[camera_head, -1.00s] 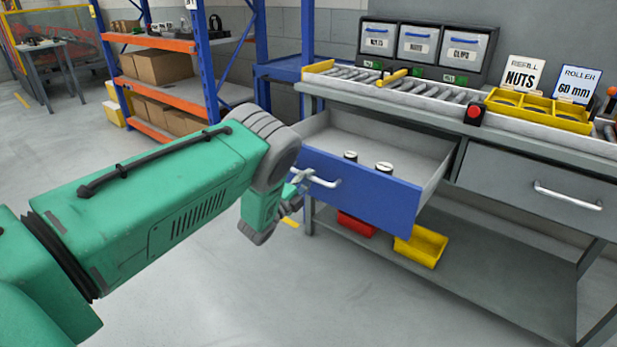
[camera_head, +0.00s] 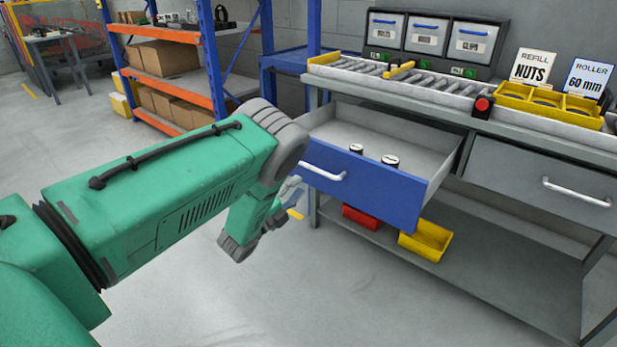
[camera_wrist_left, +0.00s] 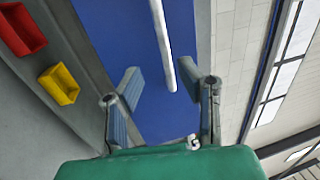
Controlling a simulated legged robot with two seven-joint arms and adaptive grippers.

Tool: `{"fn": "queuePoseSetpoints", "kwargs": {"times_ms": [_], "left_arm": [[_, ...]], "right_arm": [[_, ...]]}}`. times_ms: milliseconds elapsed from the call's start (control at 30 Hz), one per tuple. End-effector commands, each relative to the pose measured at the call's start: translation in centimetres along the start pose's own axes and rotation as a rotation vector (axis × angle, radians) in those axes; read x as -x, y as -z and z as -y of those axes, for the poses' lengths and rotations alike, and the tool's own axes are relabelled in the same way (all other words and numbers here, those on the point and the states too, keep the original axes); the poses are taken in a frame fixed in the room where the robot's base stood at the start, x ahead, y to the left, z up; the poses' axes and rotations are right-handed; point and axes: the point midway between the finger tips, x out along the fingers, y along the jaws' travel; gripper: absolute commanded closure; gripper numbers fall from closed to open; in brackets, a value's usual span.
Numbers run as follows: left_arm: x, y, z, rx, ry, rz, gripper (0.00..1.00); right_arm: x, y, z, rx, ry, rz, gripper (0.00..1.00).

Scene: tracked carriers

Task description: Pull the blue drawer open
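The blue drawer (camera_head: 355,190) stands pulled out from the workbench, with its grey interior showing. Two small round white-topped items, one of them (camera_head: 390,160), are inside it. Its white bar handle (camera_head: 325,175) is on the front, and shows as a pale bar in the left wrist view (camera_wrist_left: 163,45). My left gripper (camera_head: 290,192) is just left of the handle, partly hidden by my wrist. In the left wrist view its two fingers (camera_wrist_left: 160,78) are spread, with the blue front and handle beyond them. It appears empty and apart from the handle. My right gripper is not in view.
A closed grey drawer (camera_head: 540,180) is on the right. A red bin (camera_head: 361,217) and a yellow bin (camera_head: 425,240) sit on the lower shelf. A roller conveyor (camera_head: 430,85) runs along the bench top. The floor in front is clear.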

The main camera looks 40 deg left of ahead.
Motion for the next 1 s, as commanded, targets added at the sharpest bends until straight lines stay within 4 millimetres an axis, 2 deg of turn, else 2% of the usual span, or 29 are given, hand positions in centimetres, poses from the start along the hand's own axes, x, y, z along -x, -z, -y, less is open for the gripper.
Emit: {"fn": "queuePoseSetpoints", "kwargs": {"times_ms": [100,267,867,1000], "left_arm": [[2.1,0.0,-0.2,0.0,-0.005,0.0,0.68],[3.5,0.0,-0.2,0.0,-0.003,0.0,0.68],[3.8,0.0,-0.2,0.001,-0.003,0.0,0.68],[4.6,0.3,-1.4,0.085,-0.082,0.047,0.68]], "right_arm": [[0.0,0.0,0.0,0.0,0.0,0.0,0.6],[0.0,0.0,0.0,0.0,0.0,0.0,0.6],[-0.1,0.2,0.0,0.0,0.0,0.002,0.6],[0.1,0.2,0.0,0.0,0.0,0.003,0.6]]}}
